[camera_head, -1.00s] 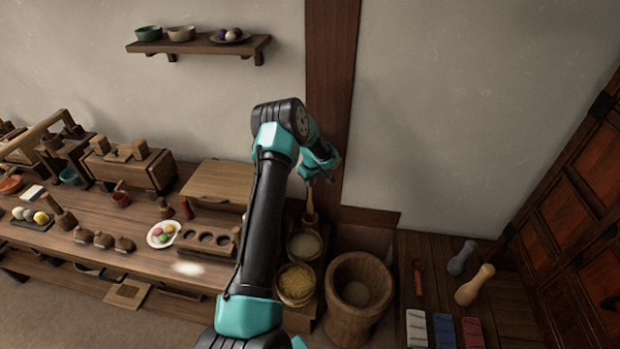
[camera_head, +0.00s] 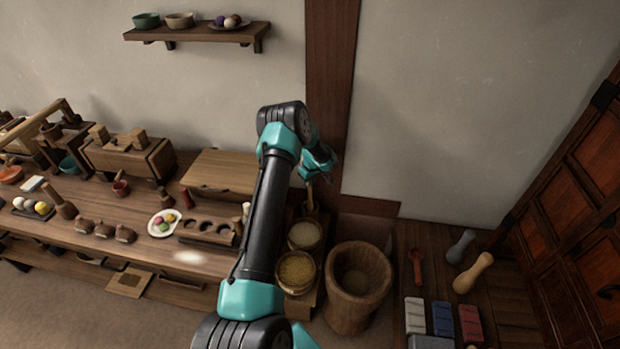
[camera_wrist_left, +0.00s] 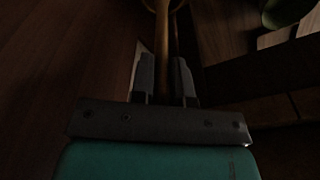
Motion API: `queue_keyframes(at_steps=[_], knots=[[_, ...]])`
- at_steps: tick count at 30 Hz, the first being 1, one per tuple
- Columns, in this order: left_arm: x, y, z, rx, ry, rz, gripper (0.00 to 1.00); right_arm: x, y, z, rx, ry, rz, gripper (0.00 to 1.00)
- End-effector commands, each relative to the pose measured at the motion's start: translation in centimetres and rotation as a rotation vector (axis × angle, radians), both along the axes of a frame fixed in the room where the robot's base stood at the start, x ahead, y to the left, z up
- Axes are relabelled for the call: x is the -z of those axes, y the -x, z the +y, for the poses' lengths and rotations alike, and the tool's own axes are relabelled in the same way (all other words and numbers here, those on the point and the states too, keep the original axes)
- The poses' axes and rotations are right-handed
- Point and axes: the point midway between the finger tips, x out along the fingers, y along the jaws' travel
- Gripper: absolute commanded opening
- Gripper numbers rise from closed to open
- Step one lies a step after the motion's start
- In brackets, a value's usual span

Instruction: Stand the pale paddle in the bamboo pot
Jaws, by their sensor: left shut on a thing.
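My left gripper (camera_head: 312,180) is shut on a slim pale wooden handle (camera_head: 310,196), which looks like the paddle's, at the back of the low stand beside the wooden post. In the left wrist view the handle (camera_wrist_left: 162,35) runs between the two fingers of the gripper (camera_wrist_left: 163,72) and away from them. A tan rounded form shows at its far end at the top edge. I cannot tell whether this is the paddle's wide end or the bamboo pot's rim. The pot is not clearly visible in the head view. My right gripper is out of view.
Two bowls of grain, a white one (camera_head: 304,236) and a yellow one (camera_head: 297,271), stand just in front of the handle. A large wooden mortar (camera_head: 357,286) is to their right. My left arm covers the right end of the long workbench (camera_head: 150,262).

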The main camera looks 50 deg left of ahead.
Motion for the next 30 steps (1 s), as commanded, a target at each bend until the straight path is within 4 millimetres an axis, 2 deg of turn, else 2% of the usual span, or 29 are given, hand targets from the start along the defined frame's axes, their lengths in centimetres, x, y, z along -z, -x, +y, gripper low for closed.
queue_keyframes(at_steps=[12, 25, 26, 30], knots=[[2.4, 0.0, 0.0, 0.000, 0.000, 0.001, 0.00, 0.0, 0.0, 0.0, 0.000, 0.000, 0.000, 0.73], [2.8, 0.0, 0.0, 0.000, 0.000, 0.001, 0.00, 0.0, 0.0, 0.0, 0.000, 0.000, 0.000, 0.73], [2.8, 0.0, 0.0, 0.000, 0.000, 0.001, 0.18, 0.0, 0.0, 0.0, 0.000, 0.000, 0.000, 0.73], [2.7, 0.0, 0.0, 0.000, 0.000, 0.001, 0.31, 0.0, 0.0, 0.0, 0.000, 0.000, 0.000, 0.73]])
